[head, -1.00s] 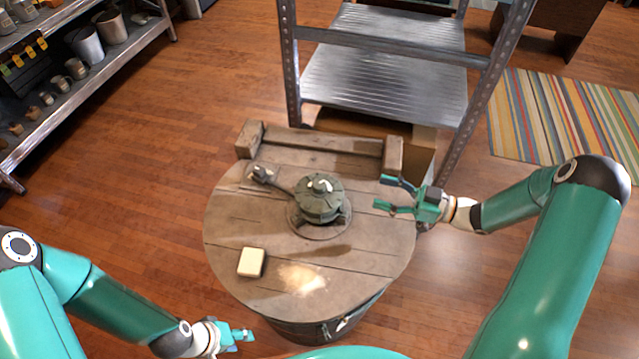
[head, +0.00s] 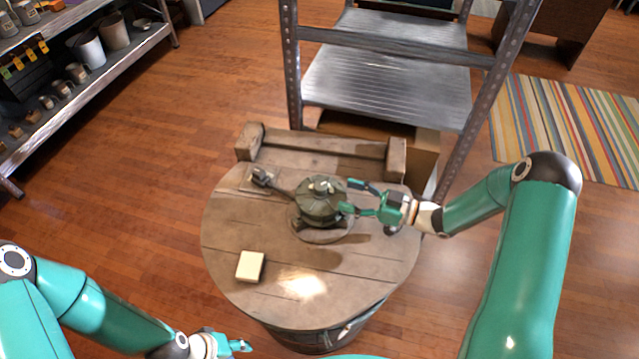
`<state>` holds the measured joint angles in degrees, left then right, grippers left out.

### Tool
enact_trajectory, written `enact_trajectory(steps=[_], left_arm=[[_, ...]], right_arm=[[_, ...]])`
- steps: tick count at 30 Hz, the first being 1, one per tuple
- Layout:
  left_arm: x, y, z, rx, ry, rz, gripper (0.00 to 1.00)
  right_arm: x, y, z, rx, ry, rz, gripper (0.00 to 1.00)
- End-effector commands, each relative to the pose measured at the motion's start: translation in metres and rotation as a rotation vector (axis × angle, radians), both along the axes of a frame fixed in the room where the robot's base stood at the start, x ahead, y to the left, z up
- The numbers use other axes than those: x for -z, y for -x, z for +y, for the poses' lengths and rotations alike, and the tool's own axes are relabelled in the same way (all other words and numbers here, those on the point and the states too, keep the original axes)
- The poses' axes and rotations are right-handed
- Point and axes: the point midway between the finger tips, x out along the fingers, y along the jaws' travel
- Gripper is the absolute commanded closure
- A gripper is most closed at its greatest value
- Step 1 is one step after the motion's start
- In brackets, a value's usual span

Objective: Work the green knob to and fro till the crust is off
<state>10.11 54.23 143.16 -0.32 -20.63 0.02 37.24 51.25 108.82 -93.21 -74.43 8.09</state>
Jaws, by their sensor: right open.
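The dark green round knob (head: 318,203) stands on a round base in the middle of the barrel top (head: 230,225). Small pale bits show on its top; I cannot tell whether they are the crust. A dark arm reaches from its left side to a small block. My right gripper (head: 349,196) is open at the knob's right side, with its fingertips close to it or touching; I cannot tell which. Its fingers point left and it holds nothing that I can see. My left gripper (head: 238,345) is low at the bottom edge, left of the barrel, partly cut off.
A cream block (head: 250,266) and a pale patch (head: 302,284) are on the barrel top's near part. A wooden rail (head: 325,150) runs along its back edge. A metal rack (head: 390,85) stands behind. Shelves with pots (head: 88,50) are at the far left.

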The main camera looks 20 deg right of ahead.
Motion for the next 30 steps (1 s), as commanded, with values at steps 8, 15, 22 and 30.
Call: enact_trajectory(steps=[8, 15, 22, 30], left_arm=[[-0.014, 0.0, 0.0, 0.0, 0.0, 0.0, 0.6], [-0.017, 0.0, 0.0, 0.0, 0.0, 0.0, 0.6], [-0.017, 0.0, 0.0, 0.0, 0.0, 0.0, 0.6], [-0.017, 0.0, 0.0, 0.0, 0.0, 0.0, 0.6]], right_arm=[[-0.002, -0.033, 0.044, -0.002, -0.001, -0.001, 0.38], [0.0, -0.047, 0.06, 0.001, 0.0, 0.0, 0.38], [0.0, -0.049, 0.061, 0.002, 0.001, -0.001, 0.38], [0.0, -0.049, 0.061, 0.002, 0.001, -0.001, 0.66]])
